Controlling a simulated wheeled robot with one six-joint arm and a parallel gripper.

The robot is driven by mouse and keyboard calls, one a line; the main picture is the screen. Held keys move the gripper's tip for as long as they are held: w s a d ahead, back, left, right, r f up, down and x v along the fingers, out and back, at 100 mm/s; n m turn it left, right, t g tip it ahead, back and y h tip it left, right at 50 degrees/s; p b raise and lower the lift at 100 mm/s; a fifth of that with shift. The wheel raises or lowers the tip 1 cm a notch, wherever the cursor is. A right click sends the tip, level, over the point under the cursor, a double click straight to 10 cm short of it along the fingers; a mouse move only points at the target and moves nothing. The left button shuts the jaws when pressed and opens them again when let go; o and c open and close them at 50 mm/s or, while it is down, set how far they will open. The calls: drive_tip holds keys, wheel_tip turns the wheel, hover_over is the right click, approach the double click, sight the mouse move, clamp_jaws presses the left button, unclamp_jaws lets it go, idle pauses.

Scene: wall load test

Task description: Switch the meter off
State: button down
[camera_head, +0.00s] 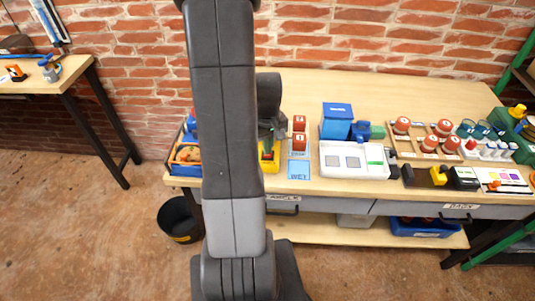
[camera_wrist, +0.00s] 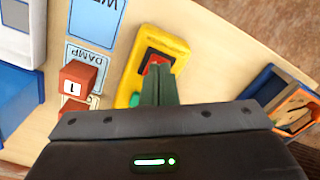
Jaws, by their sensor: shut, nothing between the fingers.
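The yellow meter (camera_wrist: 137,68) lies on the workbench, with a dark panel and a red button (camera_wrist: 150,66) at one end. A green part shows beside my fingers, partly covered. My gripper (camera_wrist: 158,70) is shut, with its fingertips right at the red button; I cannot tell whether they touch it. In the head view the meter (camera_head: 270,164) shows just right of my arm, which hides part of it. My gripper (camera_head: 268,142) points down over it there. Any display on the meter is hidden or too small to read.
Red blocks (camera_wrist: 81,76) stand by blue WET (camera_wrist: 97,20) and DAMP cards next to the meter. A blue crate (camera_wrist: 262,84) with an orange item is on the other side. A white panel (camera_head: 350,174) and a blue box (camera_head: 336,120) stand to the right.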

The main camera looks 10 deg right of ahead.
drive_tip(key=shift+f+b, duration=0.8)
drive_tip(key=shift+f, duration=0.15)
idle(0.4)
drive_tip(key=shift+r, duration=0.1)
drive_tip(key=shift+r+p, duration=2.65)
drive_tip(key=shift+r, duration=0.85)
drive_tip(key=shift+f, duration=0.1)
